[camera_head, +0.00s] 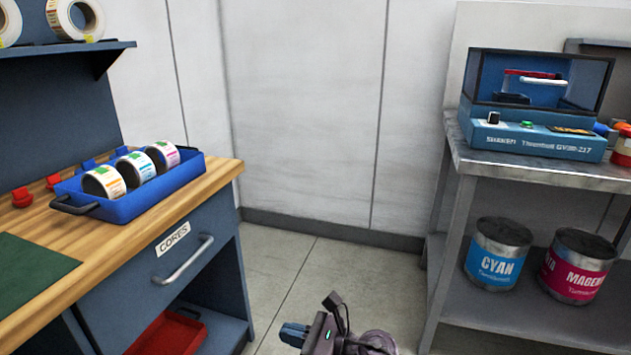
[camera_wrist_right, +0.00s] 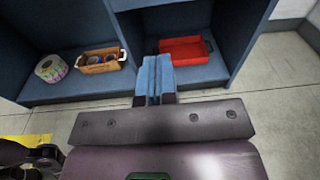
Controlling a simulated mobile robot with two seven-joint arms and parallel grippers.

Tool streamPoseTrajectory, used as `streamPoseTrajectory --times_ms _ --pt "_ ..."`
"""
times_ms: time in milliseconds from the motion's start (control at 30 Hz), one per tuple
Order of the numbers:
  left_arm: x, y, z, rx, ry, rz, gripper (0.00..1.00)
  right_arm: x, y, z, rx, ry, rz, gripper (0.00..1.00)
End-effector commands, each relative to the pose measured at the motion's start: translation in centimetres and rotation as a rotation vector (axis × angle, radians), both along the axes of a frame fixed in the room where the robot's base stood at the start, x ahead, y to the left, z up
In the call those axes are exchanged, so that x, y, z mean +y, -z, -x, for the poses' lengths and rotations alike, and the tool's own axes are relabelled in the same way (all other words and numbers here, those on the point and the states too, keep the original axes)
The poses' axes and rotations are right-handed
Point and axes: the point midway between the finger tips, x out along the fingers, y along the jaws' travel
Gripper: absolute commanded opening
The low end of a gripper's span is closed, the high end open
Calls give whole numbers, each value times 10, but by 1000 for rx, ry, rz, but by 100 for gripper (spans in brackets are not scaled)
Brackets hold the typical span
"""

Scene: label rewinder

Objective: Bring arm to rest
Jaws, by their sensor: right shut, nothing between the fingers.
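My right gripper (camera_head: 293,335) shows at the bottom middle of the head view, low over the floor between the bench and the metal table. Its blue fingers also show in the right wrist view (camera_wrist_right: 154,75), pressed together with nothing between them. It points toward the open lower shelf of the bench and appears clear of it. Part of the right arm is cut off by the lower edge of the head view. My left gripper is in neither view.
The wooden bench (camera_head: 215,178) carries a blue tray (camera_head: 133,203) of label rolls. A red tray (camera_wrist_right: 184,50) lies on its lower shelf. At right, the metal table (camera_head: 540,172) holds a blue machine (camera_head: 535,137), with cyan (camera_head: 497,255) and magenta (camera_head: 577,267) cans below. Floor between (camera_head: 345,280) is clear.

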Motion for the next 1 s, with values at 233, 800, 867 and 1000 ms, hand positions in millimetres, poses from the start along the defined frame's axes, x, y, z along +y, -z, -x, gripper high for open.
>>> streamPoseTrajectory --times_ms 233,800,867,1000 --pt "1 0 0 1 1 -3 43 -61 13 -21 -32 39 113 0" --pt "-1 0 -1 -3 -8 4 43 -137 42 24 297 232 -92 0" --pt "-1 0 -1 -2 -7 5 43 -145 47 37 376 270 -155 0" --pt "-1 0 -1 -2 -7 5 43 -169 57 73 597 380 -334 0"
